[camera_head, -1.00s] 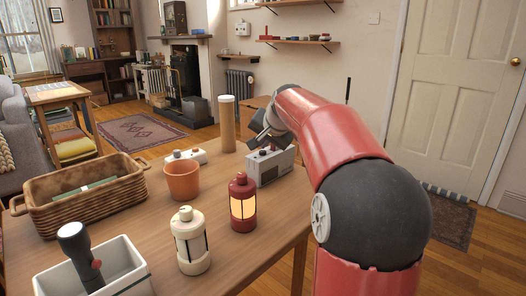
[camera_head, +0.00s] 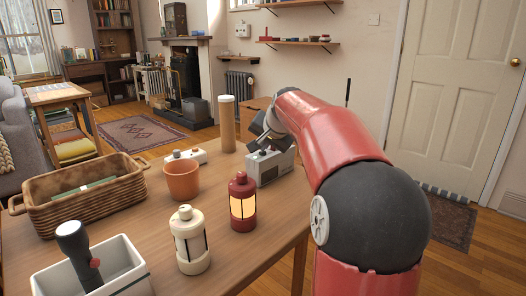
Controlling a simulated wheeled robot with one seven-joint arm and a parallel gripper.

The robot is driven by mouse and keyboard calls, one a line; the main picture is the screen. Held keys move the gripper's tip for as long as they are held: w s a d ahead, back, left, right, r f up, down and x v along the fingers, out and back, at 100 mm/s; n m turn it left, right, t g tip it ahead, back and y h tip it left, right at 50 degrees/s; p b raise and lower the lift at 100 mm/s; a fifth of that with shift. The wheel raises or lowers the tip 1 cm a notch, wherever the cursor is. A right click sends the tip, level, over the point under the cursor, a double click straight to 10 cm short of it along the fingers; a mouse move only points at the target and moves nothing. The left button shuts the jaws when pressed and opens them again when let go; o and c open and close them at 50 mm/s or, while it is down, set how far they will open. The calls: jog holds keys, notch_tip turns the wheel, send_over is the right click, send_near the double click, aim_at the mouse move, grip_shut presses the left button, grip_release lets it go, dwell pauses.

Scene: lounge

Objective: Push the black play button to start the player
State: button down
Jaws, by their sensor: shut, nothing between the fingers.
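The player (camera_head: 269,170) is a small grey-white box near the far right edge of the wooden table, with small knobs or buttons on its top. My gripper (camera_head: 263,143) is shut and empty, at the top of the player, pointing down toward the buttons. The black play button cannot be made out clearly; the gripper covers part of the player's top. I cannot tell whether the fingertips touch it.
A red lantern (camera_head: 243,202), a cream lantern (camera_head: 190,241) and a terracotta pot (camera_head: 182,181) stand nearby. A tan cylinder (camera_head: 226,124) and a white box with knobs (camera_head: 186,157) stand behind. A wicker basket (camera_head: 82,207) and a white bin (camera_head: 122,270) are at left.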

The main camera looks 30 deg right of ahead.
jog(key=shift+r+p, duration=0.35)
jog(key=shift+r, duration=0.1)
notch_tip(320, 180, up, 4)
jog(key=p, duration=0.3)
jog(key=shift+f, duration=0.2)
notch_tip(320, 180, up, 2)
jog(key=shift+r+p, duration=0.2)
jog(key=shift+p, duration=0.2)
